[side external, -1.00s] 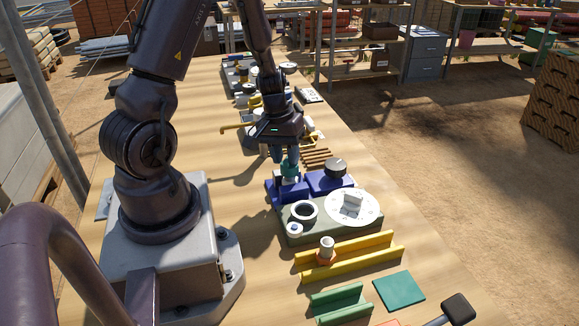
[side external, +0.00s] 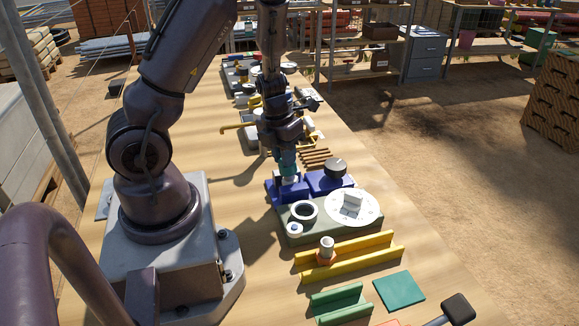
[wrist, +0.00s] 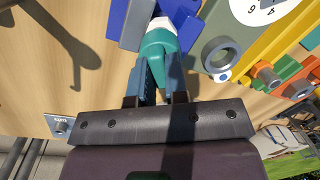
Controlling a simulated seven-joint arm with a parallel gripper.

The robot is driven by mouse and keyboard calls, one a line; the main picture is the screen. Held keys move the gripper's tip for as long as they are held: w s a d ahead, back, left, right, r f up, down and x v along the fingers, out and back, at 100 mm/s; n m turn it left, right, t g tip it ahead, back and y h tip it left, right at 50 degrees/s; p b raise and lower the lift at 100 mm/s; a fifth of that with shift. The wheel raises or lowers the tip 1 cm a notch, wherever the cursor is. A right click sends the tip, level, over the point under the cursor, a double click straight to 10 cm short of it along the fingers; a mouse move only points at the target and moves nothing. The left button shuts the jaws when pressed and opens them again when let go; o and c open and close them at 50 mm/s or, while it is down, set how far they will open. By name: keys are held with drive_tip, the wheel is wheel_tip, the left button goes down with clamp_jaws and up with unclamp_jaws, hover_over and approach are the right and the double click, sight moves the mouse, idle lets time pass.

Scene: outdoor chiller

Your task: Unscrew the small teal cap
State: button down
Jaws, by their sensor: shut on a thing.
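The small teal cap (wrist: 158,44) sits between the fingertips of my gripper (wrist: 160,72) in the wrist view, with a white neck just beyond it. In the side view my gripper (side external: 284,160) points down at the left part of the blue block (side external: 290,192), and the teal cap (side external: 288,168) shows at its tips, above a white neck. The fingers are shut on the cap. Whether the cap is still threaded on the neck cannot be told.
In front is a grey-green base with a dark ring (side external: 304,211) and a white dial (side external: 352,207). Yellow rails (side external: 345,257) lie nearer. Wooden strips (side external: 315,157) lie behind. Bare table lies left of the block.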

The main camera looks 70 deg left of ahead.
drive_tip(key=shift+f+n, duration=0.1)
drive_tip(key=shift+n, duration=0.8)
drive_tip(key=c, duration=1.1)
unclamp_jaws()
drive_tip(key=shift+o, duration=0.6)
drive_tip(key=shift+s, duration=0.1)
